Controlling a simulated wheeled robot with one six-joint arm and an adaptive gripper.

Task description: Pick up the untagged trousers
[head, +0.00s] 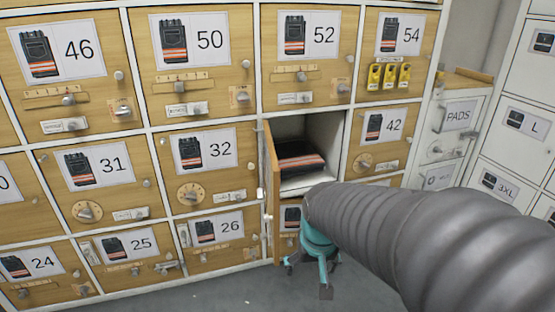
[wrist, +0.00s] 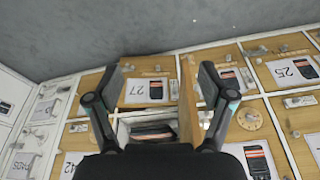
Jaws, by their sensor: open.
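Dark folded trousers (head: 300,164) with an orange stripe lie in an open locker compartment (head: 292,126) between doors 32 and 42. No tag shows on the part I can see. They also show, partly, between the fingers in the wrist view (wrist: 152,131). The compartment's wooden door (head: 269,190) stands open outward on its left side. My gripper (head: 308,278) is teal and dark, open and empty. It hangs in front of the lockers, below the open compartment and right of the door's lower end. In the wrist view the two fingers (wrist: 160,85) are spread wide.
Closed numbered wooden doors surround the compartment, including 32 (head: 204,160), 42 (head: 390,138) and 52 (head: 311,52). Yellow padlocks (head: 390,77) hang on door 54. White lockers (head: 520,130) stand at the right. Grey floor (head: 210,292) in front is clear.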

